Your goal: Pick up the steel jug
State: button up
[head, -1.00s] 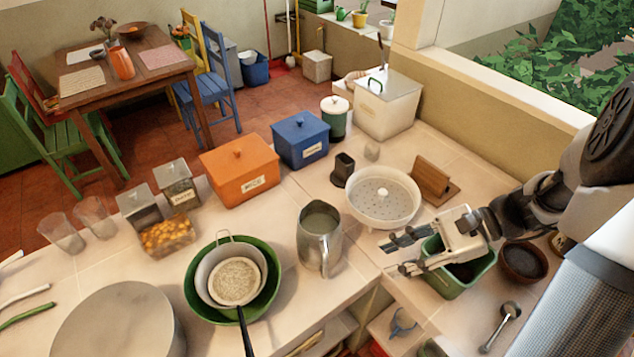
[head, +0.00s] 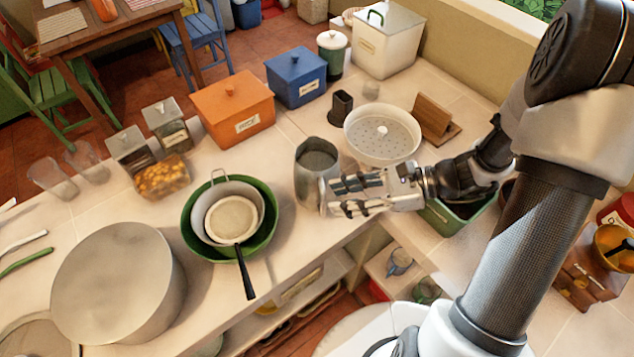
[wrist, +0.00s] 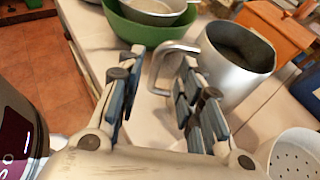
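The steel jug (head: 309,178) stands upright on the counter with its open top facing up. My gripper (head: 334,197) is open, at the right front side of the jug in the head view, and covers part of it. In the wrist view the jug (wrist: 237,72) is at the upper right, with its handle pointing left. The handle lies between the open fingers of my gripper (wrist: 161,62), near the tips. I see no finger closed on it, and I cannot tell whether one touches the jug.
A green bowl (head: 267,233) with a sieve and pan nested in it stands left of the jug. A white colander (head: 408,152) is close on the right. An orange box (head: 215,125) and a blue box (head: 285,92) stand behind. The counter's front edge is near.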

aim_at(322, 216)
jog(key=b+x, duration=0.1)
jog(key=x, duration=0.1)
jog(key=b+x, duration=0.1)
jog(key=x, duration=0.1)
jog(key=shift+s+a+f, duration=0.15)
jog(key=shift+s+f, duration=0.1)
jog(key=shift+f, duration=0.1)
jog(key=shift+a+f, duration=0.1)
jog(key=shift+a, duration=0.3)
jog(key=shift+w, duration=0.1)
jog(key=shift+c, duration=0.6)
grip_shut()
